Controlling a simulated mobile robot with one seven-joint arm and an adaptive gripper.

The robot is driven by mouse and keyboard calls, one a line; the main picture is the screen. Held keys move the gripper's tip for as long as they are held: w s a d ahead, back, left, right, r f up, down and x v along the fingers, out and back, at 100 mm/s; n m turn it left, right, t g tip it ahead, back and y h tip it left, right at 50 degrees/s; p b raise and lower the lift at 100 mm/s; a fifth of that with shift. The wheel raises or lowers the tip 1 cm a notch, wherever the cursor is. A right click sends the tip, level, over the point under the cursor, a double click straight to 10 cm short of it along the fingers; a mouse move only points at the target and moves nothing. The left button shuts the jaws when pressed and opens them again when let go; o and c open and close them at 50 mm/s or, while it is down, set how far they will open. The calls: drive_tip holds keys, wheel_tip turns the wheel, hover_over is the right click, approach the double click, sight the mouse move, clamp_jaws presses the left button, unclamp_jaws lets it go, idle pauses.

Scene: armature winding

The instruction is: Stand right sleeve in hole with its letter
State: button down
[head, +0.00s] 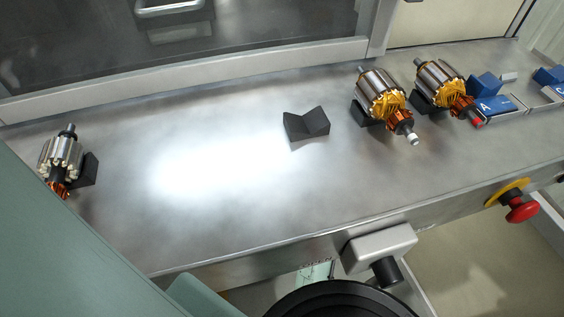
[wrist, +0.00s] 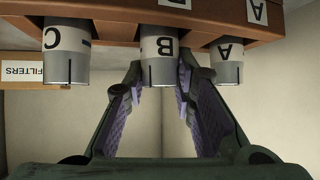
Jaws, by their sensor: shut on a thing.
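Three grey metal sleeves with white letter bands show in the wrist view against a brown block (wrist: 110,30): sleeve C (wrist: 65,68) at left, sleeve B (wrist: 161,72) in the middle, sleeve A (wrist: 228,72) at right. The block carries a white letter label (wrist: 257,12) by sleeve A and a cut-off label above sleeve B. My gripper (wrist: 160,75) is shut on sleeve B, one padded finger on each side. Sleeve B's end at the block is hidden, so I cannot tell how deep it sits. The head view shows neither sleeves nor gripper.
In the head view, a steel bench (head: 240,190) holds two wound armatures (head: 380,95) (head: 440,85), an empty black V-block (head: 306,125), an armature at left (head: 62,160) and blue parts (head: 490,95) at right. A red knob (head: 521,208) projects in front. A FILTERS label (wrist: 50,75) shows in the wrist view.

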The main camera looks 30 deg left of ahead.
drive_tip(key=shift+f, duration=0.15)
drive_tip(key=c, duration=1.3)
unclamp_jaws()
drive_tip(key=shift+c, duration=0.2)
drive_tip(key=shift+r, duration=0.25)
drive_tip(key=b+v, duration=0.1)
drive_tip(key=v, duration=1.1)
